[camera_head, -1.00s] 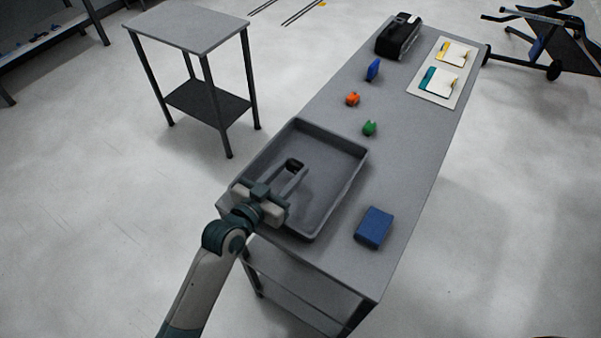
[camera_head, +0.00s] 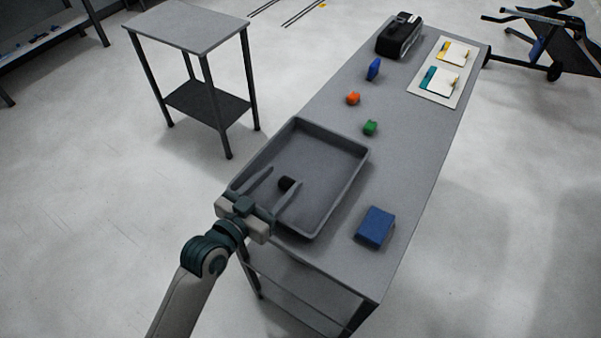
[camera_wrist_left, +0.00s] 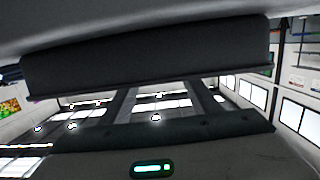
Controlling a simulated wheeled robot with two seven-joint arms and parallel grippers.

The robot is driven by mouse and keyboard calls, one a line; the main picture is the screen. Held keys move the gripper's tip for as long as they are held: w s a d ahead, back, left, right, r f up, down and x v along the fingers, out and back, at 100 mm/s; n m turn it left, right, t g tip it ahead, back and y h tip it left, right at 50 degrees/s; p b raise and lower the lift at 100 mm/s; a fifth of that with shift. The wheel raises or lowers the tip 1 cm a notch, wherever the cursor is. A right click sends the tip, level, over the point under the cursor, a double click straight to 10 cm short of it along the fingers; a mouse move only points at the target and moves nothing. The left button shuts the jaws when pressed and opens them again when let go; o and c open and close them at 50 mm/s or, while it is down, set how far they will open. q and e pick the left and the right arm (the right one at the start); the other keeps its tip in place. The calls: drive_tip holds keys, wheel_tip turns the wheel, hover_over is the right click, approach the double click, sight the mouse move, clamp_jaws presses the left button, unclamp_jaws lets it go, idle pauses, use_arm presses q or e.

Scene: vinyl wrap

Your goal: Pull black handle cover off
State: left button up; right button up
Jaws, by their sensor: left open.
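A small black piece (camera_head: 286,184), which looks like the handle cover, is in the grey tray (camera_head: 345,182). It appears to lie on the tray floor, close to the right finger in the head view. I cannot tell if they touch. My left gripper (camera_head: 284,177) is open over the near left part of the tray, its two fingers spread wide with the black piece between or just beneath their tips. The left wrist view shows dark gripper parts and bright ceiling lights; the black piece cannot be made out there. My right gripper is not in view.
On the table (camera_head: 400,130) are a blue box (camera_head: 375,227), a green piece (camera_head: 370,128), an orange piece (camera_head: 353,98), a blue piece (camera_head: 373,69), a black case (camera_head: 400,36) and a white sheet with two cards (camera_head: 437,92). A side table (camera_head: 187,27) stands apart at left.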

use_arm(q)
drive_tip(key=b+v, duration=0.2)
drive_tip(key=v, duration=1)
drive_tip(key=shift+b, duration=0.35)
drive_tip(key=shift+s+a, duration=0.15)
